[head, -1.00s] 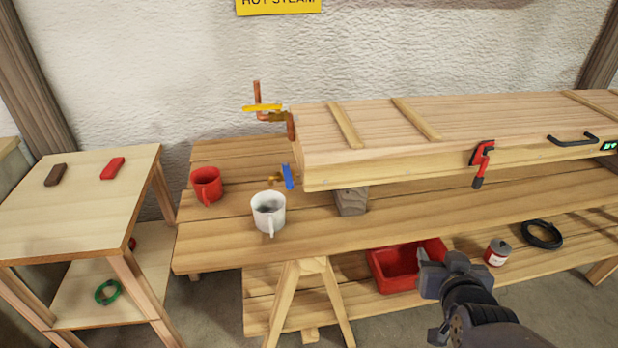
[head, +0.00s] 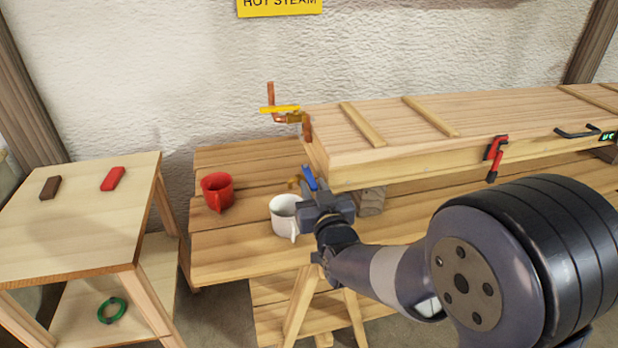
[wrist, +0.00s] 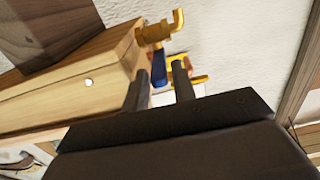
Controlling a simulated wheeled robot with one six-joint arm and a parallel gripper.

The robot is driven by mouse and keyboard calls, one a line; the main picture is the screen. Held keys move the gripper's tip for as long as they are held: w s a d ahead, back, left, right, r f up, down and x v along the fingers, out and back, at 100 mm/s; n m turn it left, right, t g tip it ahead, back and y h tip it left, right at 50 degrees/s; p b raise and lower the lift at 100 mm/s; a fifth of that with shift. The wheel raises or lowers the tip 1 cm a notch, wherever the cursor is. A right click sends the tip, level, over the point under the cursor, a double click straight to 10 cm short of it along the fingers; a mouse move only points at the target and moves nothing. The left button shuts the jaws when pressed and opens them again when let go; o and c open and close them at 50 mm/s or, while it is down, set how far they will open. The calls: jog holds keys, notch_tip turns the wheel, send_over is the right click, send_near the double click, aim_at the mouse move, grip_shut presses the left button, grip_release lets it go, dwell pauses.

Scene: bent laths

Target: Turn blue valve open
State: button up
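The blue valve handle (head: 309,177) sits on a small brass fitting (head: 294,183) below the left end of the long wooden box (head: 410,165). It slants nearly upright in the head view. My gripper (head: 317,192) is at the handle, just right of the white mug (head: 285,207). In the wrist view, my gripper's two fingers (wrist: 160,88) stand apart with a gap between them. The blue handle (wrist: 159,67) shows in line with that gap, near the fingertips. I cannot tell whether a finger touches it.
A yellow-handled valve (head: 280,108) on copper pipe is at the box's upper left end. A red mug (head: 216,191) stands left of the white mug on the bench (head: 225,258). A side table (head: 85,225) at left holds a red and a brown block.

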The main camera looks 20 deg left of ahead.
aim_at(305, 165)
jog(key=shift+x, duration=1.8)
jog(key=shift+c, duration=0.2)
grip_shut()
